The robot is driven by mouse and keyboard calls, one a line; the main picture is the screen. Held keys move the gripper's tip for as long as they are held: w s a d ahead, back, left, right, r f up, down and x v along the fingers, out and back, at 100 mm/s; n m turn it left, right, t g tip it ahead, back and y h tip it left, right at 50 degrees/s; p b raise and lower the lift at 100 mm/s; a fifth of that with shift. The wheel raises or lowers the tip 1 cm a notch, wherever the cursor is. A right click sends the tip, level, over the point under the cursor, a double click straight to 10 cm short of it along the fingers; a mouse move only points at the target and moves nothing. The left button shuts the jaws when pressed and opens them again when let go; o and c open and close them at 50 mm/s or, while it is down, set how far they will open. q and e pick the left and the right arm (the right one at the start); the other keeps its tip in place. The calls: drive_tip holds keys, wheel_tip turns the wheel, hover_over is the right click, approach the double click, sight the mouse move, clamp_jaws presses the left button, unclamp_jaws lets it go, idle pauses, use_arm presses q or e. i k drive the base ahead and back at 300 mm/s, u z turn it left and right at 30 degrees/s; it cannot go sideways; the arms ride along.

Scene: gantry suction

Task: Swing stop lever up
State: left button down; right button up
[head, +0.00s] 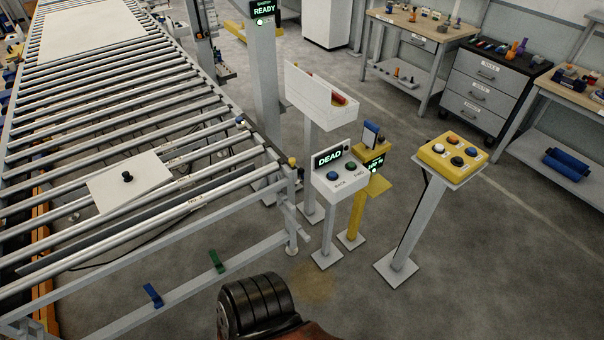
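No part is labelled as the stop lever, so I cannot tell for sure which one it is. A small upright piece with a yellow knob (291,162) stands at the right corner of the roller conveyor (228,200). A blue pedal-like tab (153,295) and a green one (217,261) are on the low rail below the conveyor. Neither of my grippers is in the head view.
A white panel (343,185) reading DEAD has blue and green buttons. A yellow button box (452,156) stands on a post to its right. A white plate with a black knob (127,177) lies on the rollers. Workbenches line the back right.

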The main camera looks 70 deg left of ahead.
sight(301, 171)
drive_tip(key=u, duration=0.75)
drive_tip(key=i, duration=1.05)
drive_tip(key=u, duration=1.3)
drive_tip(key=i, duration=0.35)
drive_tip(key=u, duration=0.2)
